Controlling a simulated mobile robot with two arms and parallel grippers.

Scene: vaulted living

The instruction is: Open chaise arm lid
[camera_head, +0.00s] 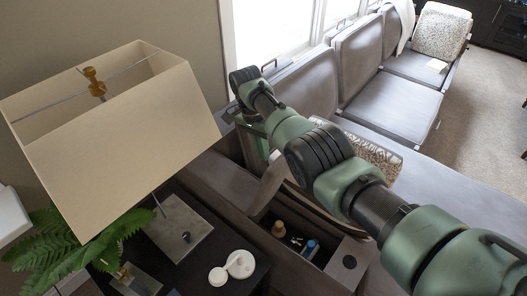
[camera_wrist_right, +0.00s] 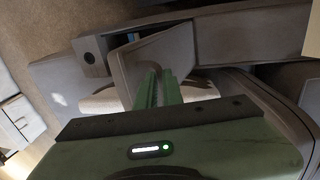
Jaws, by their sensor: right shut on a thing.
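The chaise arm lid (camera_head: 268,187) is a grey padded panel, tilted up from the chaise arm (camera_head: 348,268). Below it the storage compartment is uncovered, with a tan bottle (camera_head: 279,229) and a blue item (camera_head: 312,248) inside. My right arm reaches across the chaise from the right. My right gripper (camera_head: 258,140) is beyond the raised lid, partly hidden by my own arm. In the right wrist view, the green fingers (camera_wrist_right: 158,88) are close together against the lid (camera_wrist_right: 133,64), shut on it. The exact contact is hard to see. My left gripper is not in view.
A large lampshade (camera_head: 130,135) and a dark side table (camera_head: 215,255) with a white dish (camera_head: 240,264) stand at the left. A fern (camera_head: 75,240) is under the shade. The grey sofa (camera_head: 400,100) runs back along the windows. Carpet (camera_head: 480,120) is clear at the right.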

